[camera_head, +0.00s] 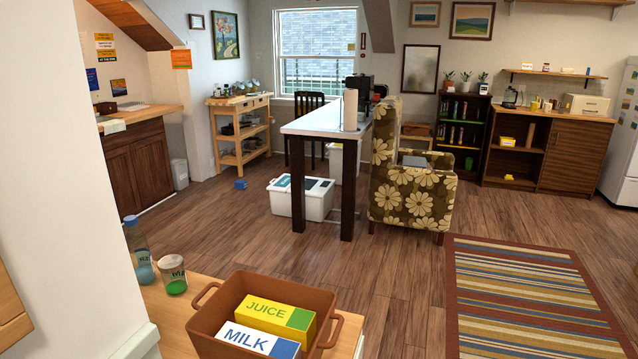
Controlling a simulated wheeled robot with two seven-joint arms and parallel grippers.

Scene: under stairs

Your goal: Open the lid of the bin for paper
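A taller white bin (335,165) stands under the table, partly hidden. A small grey bin (180,174) stands by the brown cabinet at the left. I cannot tell from this view which bin is for paper. Neither of my grippers is in view.
A near counter (172,312) holds a brown tray (205,322) with juice and milk cartons, a bottle and a jar. A small blue object (240,184) lies on the floor.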

